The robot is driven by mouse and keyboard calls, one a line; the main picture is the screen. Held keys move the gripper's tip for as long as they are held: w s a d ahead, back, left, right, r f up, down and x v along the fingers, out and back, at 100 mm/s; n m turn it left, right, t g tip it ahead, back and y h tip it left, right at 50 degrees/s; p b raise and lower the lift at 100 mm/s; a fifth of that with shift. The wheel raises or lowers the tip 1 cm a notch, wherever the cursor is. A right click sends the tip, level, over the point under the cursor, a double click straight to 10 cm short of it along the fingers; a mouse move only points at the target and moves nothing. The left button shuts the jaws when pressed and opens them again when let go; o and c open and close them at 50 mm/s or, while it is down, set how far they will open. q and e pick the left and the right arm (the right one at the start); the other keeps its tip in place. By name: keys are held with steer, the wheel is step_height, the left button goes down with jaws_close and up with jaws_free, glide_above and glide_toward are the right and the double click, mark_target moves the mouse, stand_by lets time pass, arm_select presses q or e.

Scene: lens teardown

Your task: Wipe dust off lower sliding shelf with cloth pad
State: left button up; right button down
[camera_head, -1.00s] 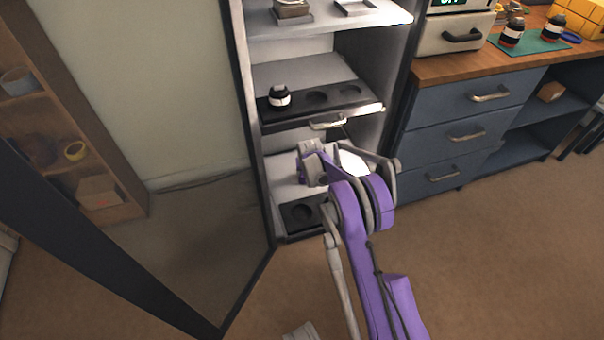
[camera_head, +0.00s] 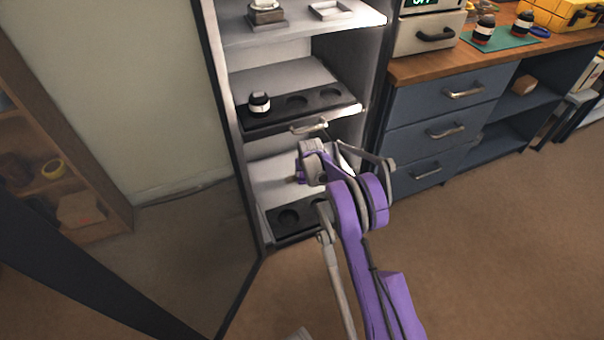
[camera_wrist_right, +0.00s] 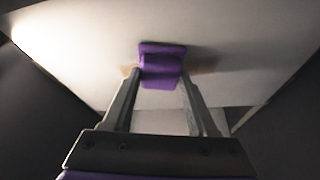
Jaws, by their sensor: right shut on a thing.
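The lower sliding shelf (camera_head: 268,183) is a pale board low in the open cabinet, with a black strip with round recesses at its front. In the right wrist view its pale surface (camera_wrist_right: 85,45) fills the upper part. My right gripper (camera_wrist_right: 160,82) is shut on the purple cloth pad (camera_wrist_right: 162,62), which is at the shelf surface; contact is hard to tell. Brownish dust (camera_wrist_right: 206,68) shows on both sides of the pad. In the head view my right gripper (camera_head: 303,174) is inside the cabinet over this shelf, and my wrist hides its right part.
The open cabinet door (camera_head: 95,275) stands at left. Blue drawers (camera_head: 440,131) stand close at right. The floor in front is clear.

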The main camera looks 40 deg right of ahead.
steer(key=shift+s+d, duration=0.2)
steer(key=shift+d, duration=0.65)
steer(key=shift+s+d, duration=0.2)
steer(key=shift+d, duration=0.6)
steer(key=shift+s+d, duration=0.2)
steer(key=shift+d, duration=0.65)
steer(key=shift+s+d, duration=0.2)
steer(key=shift+d, duration=0.6)
steer(key=shift+a, duration=0.15)
steer(key=shift+w+a, duration=0.6)
steer(key=shift+a, duration=1.8)
steer(key=shift+w+a, duration=0.55)
steer(key=shift+a, duration=1.8)
steer(key=shift+w+a, duration=0.6)
steer(key=shift+a, duration=1.8)
steer(key=shift+r, duration=0.1)
steer(key=shift+d+r+p, duration=0.1)
steer(key=shift+r+p, duration=0.65)
steer(key=shift+r, duration=0.8)
steer(key=shift+r+p, duration=0.65)
steer(key=shift+r, duration=0.7)
